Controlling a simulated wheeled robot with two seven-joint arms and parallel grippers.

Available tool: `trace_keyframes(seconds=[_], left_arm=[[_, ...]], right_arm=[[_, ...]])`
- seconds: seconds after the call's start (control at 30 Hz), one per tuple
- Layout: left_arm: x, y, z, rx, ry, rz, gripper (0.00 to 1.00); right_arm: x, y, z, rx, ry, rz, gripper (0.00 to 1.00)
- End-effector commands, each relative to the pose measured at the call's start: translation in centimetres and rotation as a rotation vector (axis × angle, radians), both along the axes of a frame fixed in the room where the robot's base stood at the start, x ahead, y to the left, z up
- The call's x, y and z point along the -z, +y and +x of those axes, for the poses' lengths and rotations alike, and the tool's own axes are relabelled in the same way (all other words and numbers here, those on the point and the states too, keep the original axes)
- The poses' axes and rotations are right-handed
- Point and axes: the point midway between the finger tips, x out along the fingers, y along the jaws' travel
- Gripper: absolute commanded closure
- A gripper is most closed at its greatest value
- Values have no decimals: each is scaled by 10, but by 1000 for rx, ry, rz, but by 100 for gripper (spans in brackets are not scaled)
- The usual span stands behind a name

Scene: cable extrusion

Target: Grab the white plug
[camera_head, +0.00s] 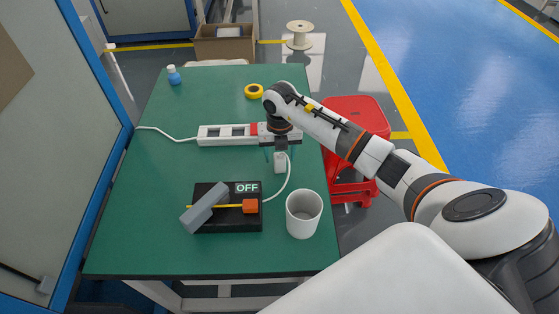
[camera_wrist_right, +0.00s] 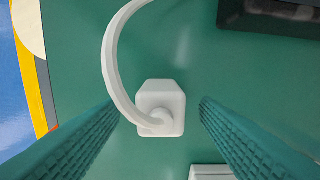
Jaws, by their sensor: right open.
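The white plug (camera_head: 280,162) lies on the green table just below the power strip in the head view, with its white cable curving down toward the black switch box. In the right wrist view the plug (camera_wrist_right: 161,107) sits between the two teal fingers, with a gap on each side. My right gripper (camera_head: 280,152) is open, above and around the plug, not visibly touching it. Its fingers also show in the right wrist view (camera_wrist_right: 160,125). My left gripper is not in view.
A white power strip (camera_head: 222,135) lies above the plug. A black box marked OFF (camera_head: 240,222) with a grey lever (camera_head: 203,208) and a white cup (camera_head: 304,214) stand nearer. Yellow tape (camera_head: 254,91) and a blue bottle (camera_head: 174,76) are farther back. A red stool (camera_head: 362,112) stands right of the table.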

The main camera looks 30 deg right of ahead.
Motion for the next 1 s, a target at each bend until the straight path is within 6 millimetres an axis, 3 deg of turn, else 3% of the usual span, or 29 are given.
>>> trace_keyframes(seconds=[0.2,0.47,0.77,1.0], left_arm=[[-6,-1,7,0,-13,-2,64],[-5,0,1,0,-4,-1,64],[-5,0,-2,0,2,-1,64],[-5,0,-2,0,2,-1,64]], right_arm=[[26,1,0,1,1,0,44],[28,0,0,1,-1,0,44],[28,0,0,1,-1,0,93],[26,0,0,1,-2,-1,93]])
